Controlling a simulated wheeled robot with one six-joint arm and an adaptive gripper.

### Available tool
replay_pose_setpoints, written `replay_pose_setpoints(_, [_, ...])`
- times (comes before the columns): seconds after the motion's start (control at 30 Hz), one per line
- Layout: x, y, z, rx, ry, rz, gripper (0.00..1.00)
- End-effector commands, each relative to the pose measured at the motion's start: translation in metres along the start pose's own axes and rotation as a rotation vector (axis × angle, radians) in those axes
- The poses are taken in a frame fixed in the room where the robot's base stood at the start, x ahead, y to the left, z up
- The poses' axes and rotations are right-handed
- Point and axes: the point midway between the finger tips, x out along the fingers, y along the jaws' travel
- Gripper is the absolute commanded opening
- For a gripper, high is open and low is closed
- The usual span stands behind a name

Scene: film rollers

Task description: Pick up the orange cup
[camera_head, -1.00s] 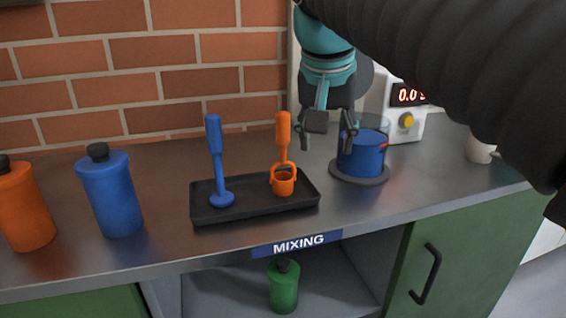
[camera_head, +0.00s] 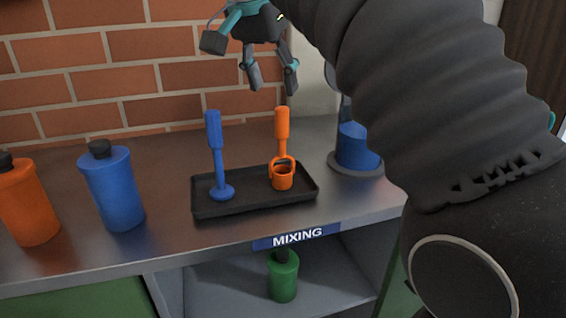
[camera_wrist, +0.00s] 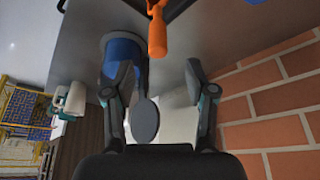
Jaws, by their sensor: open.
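The orange cup (camera_head: 282,177) has a tall upright orange handle and stands in the right half of a black tray (camera_head: 240,208) on the metal counter. In the wrist view, the orange handle (camera_wrist: 157,32) shows at the top, beyond the fingertips; the cup part is out of that view. My gripper (camera_head: 272,88) is open and empty, above and slightly left of the orange handle's top, near the brick wall. In the wrist view, my gripper's fingers (camera_wrist: 150,72) are spread apart with nothing between them.
A blue tool (camera_head: 216,160) stands upright in the tray's left half. A blue bottle (camera_head: 112,188) and an orange bottle (camera_head: 27,205) stand left. A blue-filled beaker (camera_head: 354,148) stands right, partly hidden by my arm. A green bottle (camera_head: 283,277) sits on the shelf below.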

Motion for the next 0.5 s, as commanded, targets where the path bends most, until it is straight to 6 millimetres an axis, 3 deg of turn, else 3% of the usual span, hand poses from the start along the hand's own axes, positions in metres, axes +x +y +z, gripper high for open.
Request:
replay_pose_setpoints(0.2, [0.034,0.001,0.001,-0.001,-0.002,0.002,0.56])
replay_pose_setpoints(0.5, [0.054,0.001,0.000,0.000,-0.002,0.000,0.56])
